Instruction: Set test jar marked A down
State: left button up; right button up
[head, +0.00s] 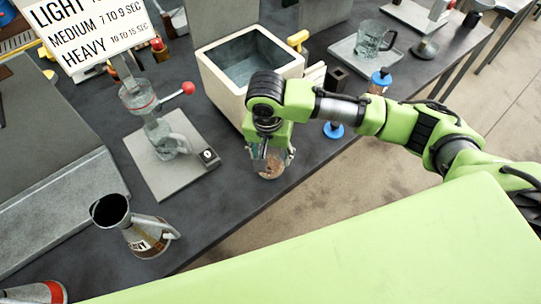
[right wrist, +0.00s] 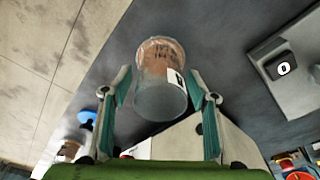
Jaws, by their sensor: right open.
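The test jar (head: 270,172) is clear glass with brownish content and stands on the dark bench near its front edge. In the right wrist view the jar (right wrist: 162,95) shows a white label with a dark mark too small to read surely. My right gripper (head: 270,150) is above and around the jar in the head view, hiding much of it. In the right wrist view its fingers (right wrist: 160,88) are spread on either side of the jar, with gaps visible. My left gripper is not in view.
A white open-topped basin (head: 217,92) stands just behind the jar. A grey stand (head: 172,165) with a glass vessel and red-knobbed lever is to the left. A metal jug (head: 143,232) stands front left. A blue-topped item (head: 334,130) is to the right, near the bench edge.

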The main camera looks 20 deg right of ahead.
notch_tip(320, 180, up, 11)
jog(key=s, duration=0.1)
jog(key=shift+a+f+b, duration=0.15)
jog(key=shift+a+b, duration=0.2)
jog(key=shift+b, duration=0.1)
